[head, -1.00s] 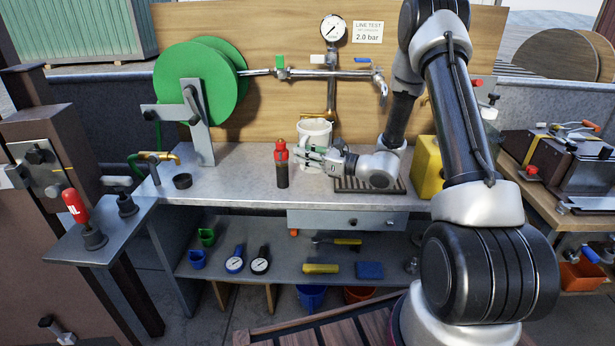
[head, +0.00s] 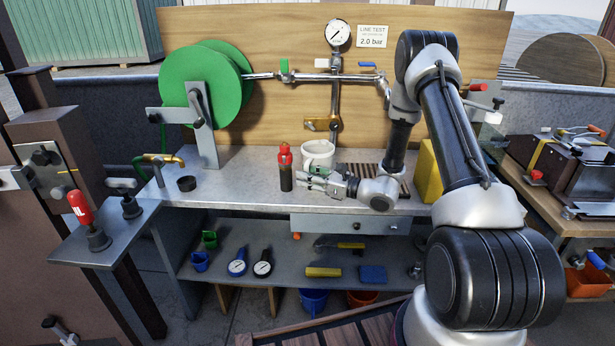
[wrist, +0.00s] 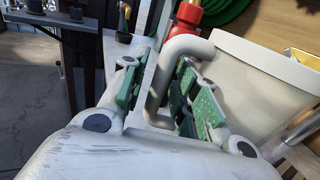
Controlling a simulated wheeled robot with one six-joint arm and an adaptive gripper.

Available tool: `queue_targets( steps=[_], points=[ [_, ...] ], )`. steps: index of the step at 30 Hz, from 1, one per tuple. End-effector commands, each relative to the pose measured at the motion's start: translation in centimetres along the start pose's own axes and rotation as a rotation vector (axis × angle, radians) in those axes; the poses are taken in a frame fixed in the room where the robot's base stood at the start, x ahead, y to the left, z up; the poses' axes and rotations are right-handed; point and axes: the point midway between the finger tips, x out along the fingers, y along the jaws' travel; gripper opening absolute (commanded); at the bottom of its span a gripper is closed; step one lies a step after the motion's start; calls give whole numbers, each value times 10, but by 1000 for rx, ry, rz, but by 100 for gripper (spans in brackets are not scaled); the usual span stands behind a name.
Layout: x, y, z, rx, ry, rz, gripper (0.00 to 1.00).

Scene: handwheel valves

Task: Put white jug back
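The white jug (head: 318,152) is upright over the metal bench top, just right of a dark bottle with a red top (head: 286,167). Its lower part is hidden behind my fingers, so I cannot tell whether it touches the bench. My gripper (head: 318,180) is in front of the jug at its near side. In the wrist view the jug's wall (wrist: 265,75) fills the upper right.
A dark slatted grate (head: 365,170) lies right of the jug, with a yellow container (head: 428,170) beyond it. A brass valve (head: 322,124) on the pipe is above and behind the jug. Bare bench top (head: 235,180) lies left of the bottle.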

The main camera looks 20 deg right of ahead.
Motion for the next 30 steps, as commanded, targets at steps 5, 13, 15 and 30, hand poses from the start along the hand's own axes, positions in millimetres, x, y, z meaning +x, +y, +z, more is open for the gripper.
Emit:
queue_targets(
  steps=[5,13,15,30],
  points=[
    [0,0,0,0,0,0,35],
    [-12,-1,3,0,0,-4,35],
    [-25,-1,3,0,0,-4,35],
    [-116,0,3,0,-1,-2,35]
  ],
)
